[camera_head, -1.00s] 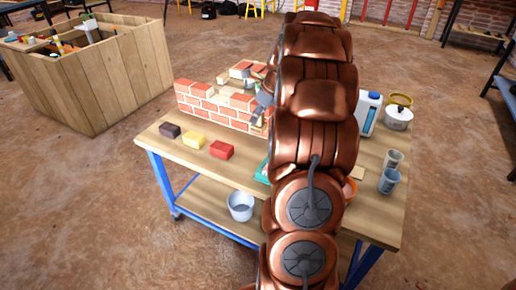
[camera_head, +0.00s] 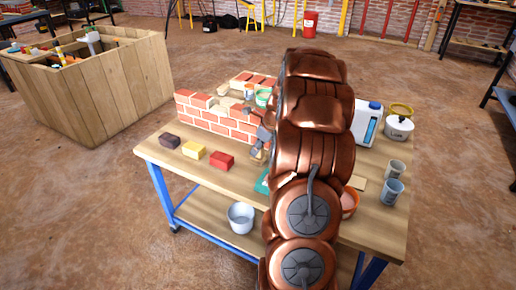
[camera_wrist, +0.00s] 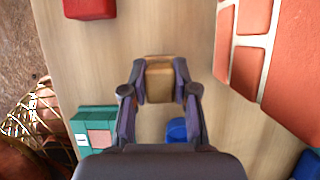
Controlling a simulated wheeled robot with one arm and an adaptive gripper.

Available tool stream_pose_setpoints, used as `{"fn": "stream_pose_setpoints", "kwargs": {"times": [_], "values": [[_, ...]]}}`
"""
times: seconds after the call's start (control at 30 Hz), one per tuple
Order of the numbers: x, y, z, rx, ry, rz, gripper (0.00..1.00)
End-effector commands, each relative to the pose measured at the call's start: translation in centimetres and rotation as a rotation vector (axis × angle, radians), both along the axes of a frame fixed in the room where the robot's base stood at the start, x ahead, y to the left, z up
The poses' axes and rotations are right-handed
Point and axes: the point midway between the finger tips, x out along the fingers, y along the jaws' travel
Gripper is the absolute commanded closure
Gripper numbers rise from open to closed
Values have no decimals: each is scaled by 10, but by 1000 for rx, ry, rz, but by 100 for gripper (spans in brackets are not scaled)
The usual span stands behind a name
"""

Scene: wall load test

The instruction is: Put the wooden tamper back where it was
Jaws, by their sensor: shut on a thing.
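The wooden tamper, a tan-brown block (camera_wrist: 160,82), sits between the two dark fingers of my gripper (camera_wrist: 160,92) in the wrist view. My gripper is shut on it. In the head view my gripper (camera_head: 263,138) is beside the right end of the brick wall (camera_head: 215,121), in front of it, and a small tan part of the tamper (camera_head: 257,154) shows below the fingers. The tamper is over the wooden tabletop (camera_head: 180,166); I cannot tell whether it touches it. My arm hides much of the table's middle.
Black, yellow and red blocks (camera_head: 221,161) lie to the left. A teal item (camera_wrist: 95,124) and a blue item (camera_wrist: 177,130) lie near my gripper in the wrist view. A blue-white jug (camera_head: 367,122), a pot (camera_head: 398,128), an orange bowl (camera_head: 349,202) and grey cups (camera_head: 391,191) stand right.

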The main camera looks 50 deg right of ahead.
Motion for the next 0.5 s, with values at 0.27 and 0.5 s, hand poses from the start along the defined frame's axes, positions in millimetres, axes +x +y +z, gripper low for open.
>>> {"fn": "stream_pose_setpoints", "kwargs": {"times": [0.27,0.5], "values": [[0,0,-2,0,0,0,58],[0,0,-2,0,0,0,46]]}}
